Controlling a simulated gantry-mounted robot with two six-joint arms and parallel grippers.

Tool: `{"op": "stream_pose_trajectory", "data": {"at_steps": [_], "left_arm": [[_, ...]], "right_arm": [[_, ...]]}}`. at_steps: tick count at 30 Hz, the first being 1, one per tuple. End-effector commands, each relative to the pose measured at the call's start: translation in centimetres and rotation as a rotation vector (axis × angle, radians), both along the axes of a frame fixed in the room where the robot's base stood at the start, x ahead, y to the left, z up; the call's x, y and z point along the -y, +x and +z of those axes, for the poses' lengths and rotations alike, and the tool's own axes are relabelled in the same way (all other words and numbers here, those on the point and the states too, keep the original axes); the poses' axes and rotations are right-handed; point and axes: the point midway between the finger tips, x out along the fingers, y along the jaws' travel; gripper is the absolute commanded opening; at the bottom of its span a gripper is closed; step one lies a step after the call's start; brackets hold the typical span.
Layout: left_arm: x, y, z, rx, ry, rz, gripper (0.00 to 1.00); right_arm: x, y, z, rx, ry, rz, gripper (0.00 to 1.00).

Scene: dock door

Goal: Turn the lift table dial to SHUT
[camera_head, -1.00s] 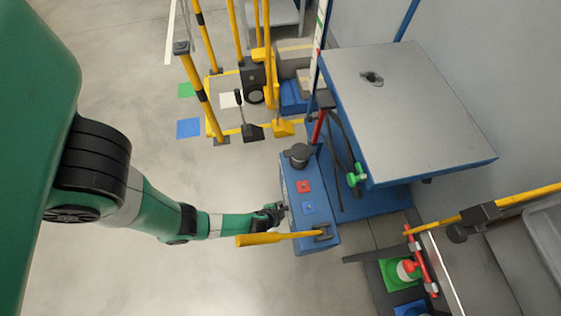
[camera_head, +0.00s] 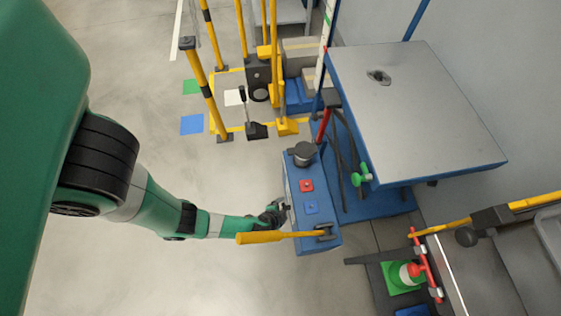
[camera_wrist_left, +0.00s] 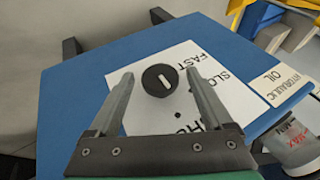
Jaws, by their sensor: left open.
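The lift table dial (camera_wrist_left: 160,80) is a round black knob with a white line, on a white label plate (camera_wrist_left: 220,100) fixed to a blue panel. The line stands nearly upright in the left wrist view, tilted slightly. The plate reads FAST and SLOW; a third word is partly covered by a finger. My left gripper (camera_wrist_left: 158,88) is open, its fingers on either side of the dial; I cannot tell whether they touch it. In the head view the left gripper (camera_head: 277,212) is at the left side of the blue control box (camera_head: 318,240), where the dial is hidden.
A yellow-handled lever (camera_head: 265,237) sticks out from the box just below my gripper. The box top carries a black knob (camera_head: 303,152), a red button (camera_head: 306,185) and a blue button (camera_head: 311,207). The lift table (camera_head: 430,110) stands right. Floor at left is clear.

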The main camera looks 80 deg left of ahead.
Motion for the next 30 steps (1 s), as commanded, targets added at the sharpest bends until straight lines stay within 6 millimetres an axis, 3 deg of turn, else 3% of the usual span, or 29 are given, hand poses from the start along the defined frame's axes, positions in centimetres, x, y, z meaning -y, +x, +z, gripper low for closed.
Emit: {"op": "stream_pose_trajectory", "data": {"at_steps": [7,11,20,30], "left_arm": [[2.0,-1.8,4.9,-0.001,0.0,-0.008,0.84],[3.9,-3.4,4.1,-0.004,0.003,-0.014,0.84],[7.4,-6.6,4.7,-0.004,0.004,-0.014,0.84],[10.5,-9.4,4.0,-0.001,0.0,-0.007,0.84]], "right_arm": [[0.0,0.0,4.3,0.0,0.0,0.0,1.0],[0.0,0.0,3.9,0.0,0.0,0.0,1.0],[0.0,0.0,8.5,0.0,0.0,0.0,1.0],[0.0,0.0,9.8,0.0,0.0,0.0,1.0]]}}
